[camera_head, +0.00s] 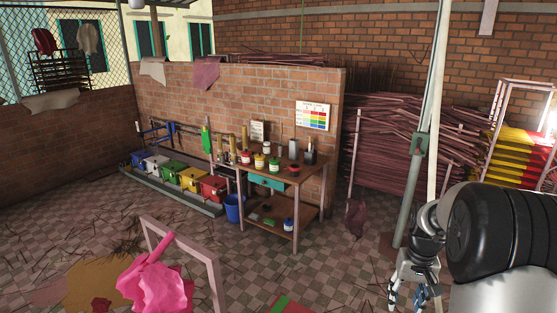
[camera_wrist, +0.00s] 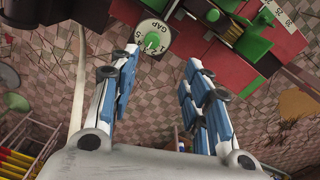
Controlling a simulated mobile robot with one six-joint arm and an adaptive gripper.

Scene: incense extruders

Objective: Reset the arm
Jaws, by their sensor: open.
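My gripper (camera_head: 406,297) hangs at the lower right in the head view, below its wrist, with the fingers pointing down. The blue-and-white fingers of my gripper (camera_wrist: 160,62) are spread wide apart in the wrist view, and nothing is held between them. A pale dial marked GAP (camera_wrist: 153,36) with a green centre shows beyond the fingertips, apart from them as far as I can tell. The dial sits beside a red and green machine (camera_wrist: 235,55) at the upper right of the wrist view.
A wooden workbench (camera_head: 265,170) with several jars stands by the low brick wall. Coloured bins (camera_head: 190,178) line the wall, with a blue bucket (camera_head: 234,208) beside them. A pole (camera_head: 424,130) rises close to my arm. Pink cloth (camera_head: 158,285) is at the front left. Checkered floor (camera_head: 330,245) is mostly open mid-view.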

